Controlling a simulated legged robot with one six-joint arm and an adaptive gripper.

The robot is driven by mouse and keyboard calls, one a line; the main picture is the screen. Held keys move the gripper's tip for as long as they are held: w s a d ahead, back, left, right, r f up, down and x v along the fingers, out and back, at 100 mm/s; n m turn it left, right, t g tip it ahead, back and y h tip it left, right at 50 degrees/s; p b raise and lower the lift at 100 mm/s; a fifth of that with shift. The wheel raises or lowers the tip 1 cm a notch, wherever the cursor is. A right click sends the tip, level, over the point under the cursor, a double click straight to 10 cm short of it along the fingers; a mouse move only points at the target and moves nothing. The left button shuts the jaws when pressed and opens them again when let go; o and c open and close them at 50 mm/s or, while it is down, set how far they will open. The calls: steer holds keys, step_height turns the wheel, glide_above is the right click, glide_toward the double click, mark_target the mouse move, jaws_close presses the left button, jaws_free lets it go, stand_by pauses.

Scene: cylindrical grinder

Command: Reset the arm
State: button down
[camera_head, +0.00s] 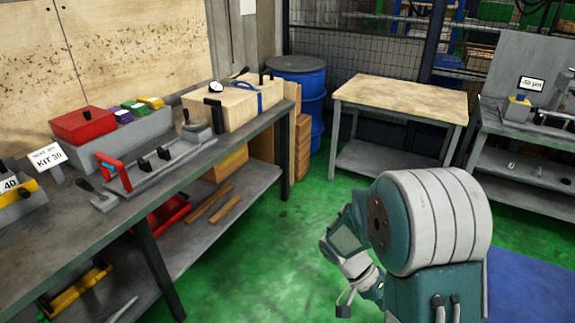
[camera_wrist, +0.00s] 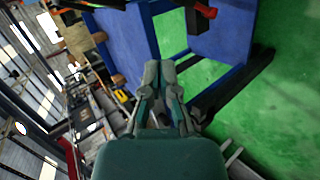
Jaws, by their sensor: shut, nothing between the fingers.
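My arm (camera_head: 430,225) is folded in the lower right of the head view, teal with a white ribbed joint housing. The end of the arm is mostly hidden behind that housing in the head view. In the wrist view, my gripper (camera_wrist: 160,70) shows in the middle, its two fingers drawn together at the tips. It is shut and nothing shows between the fingers. Green floor and a blue panelled structure (camera_wrist: 215,38) lie beyond it.
A long workbench (camera_head: 200,160) with a red box (camera_head: 83,125), a fixture (camera_head: 150,165) and wooden boxes (camera_head: 225,105) runs along the left. A wood-topped table (camera_head: 400,97), a blue barrel (camera_head: 300,80) and a grey bench (camera_head: 525,125) stand behind. Green floor between is clear.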

steer(key=s+a+r+n+t+y, duration=0.3)
steer(key=r+t, duration=0.3)
steer(key=r, duration=0.4)
steer(key=s+a+r+n+t+y, duration=0.4)
steer(key=s+r+n+t+y, duration=0.1)
steer(key=r, duration=0.4)
steer(key=shift+s+r+n+t, duration=0.3)
steer(key=shift+s+r+t, duration=0.1)
steer(key=shift+s+t, duration=0.35)
